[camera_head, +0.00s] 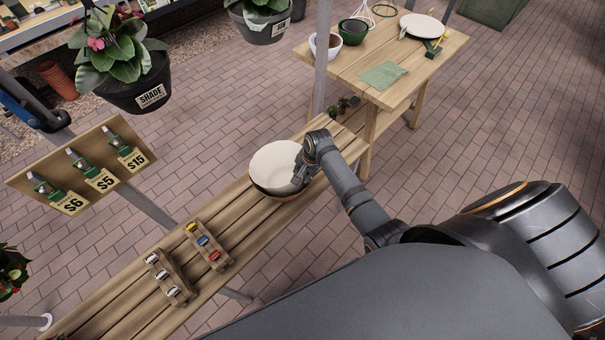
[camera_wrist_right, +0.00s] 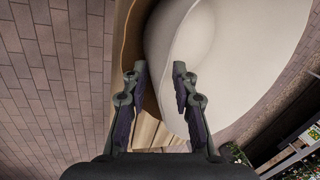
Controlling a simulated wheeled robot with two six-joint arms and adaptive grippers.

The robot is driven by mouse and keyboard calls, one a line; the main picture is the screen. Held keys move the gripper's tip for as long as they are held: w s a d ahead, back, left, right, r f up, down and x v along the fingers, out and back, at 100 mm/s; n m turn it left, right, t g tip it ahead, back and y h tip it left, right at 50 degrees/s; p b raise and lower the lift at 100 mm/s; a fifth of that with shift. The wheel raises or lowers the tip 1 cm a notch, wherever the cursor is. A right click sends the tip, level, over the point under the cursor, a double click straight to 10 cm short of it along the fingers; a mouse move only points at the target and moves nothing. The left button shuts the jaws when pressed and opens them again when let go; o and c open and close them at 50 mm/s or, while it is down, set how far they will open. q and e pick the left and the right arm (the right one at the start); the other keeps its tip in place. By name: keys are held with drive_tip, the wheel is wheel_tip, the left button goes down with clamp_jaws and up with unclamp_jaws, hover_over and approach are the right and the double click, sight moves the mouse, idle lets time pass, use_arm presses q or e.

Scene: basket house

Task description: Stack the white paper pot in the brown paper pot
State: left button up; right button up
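The white paper pot (camera_head: 275,163) sits on the slatted wooden bench with its open mouth up. The brown paper pot (camera_head: 285,196) shows as a thin brown edge under and around its lower side. In the right wrist view the white pot (camera_wrist_right: 240,50) fills the upper right, with the brown pot's wall (camera_wrist_right: 130,45) to its left. The white pot appears to be inside the brown one; how deep is hidden. My right gripper (camera_head: 303,172) is at the right side of the pots. Its fingers (camera_wrist_right: 160,75) are apart at the white pot's rim. My left gripper is not in view.
Two wooden blocks with small coloured tools (camera_head: 208,245) lie on the bench to the lower left. A price board (camera_head: 85,170) and hanging plant pots (camera_head: 140,85) stand at the left. A wooden table (camera_head: 420,75) with bowls is at the upper right.

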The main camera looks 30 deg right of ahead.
drive_tip(key=shift+r, duration=0.1)
drive_tip(key=v, duration=1.3)
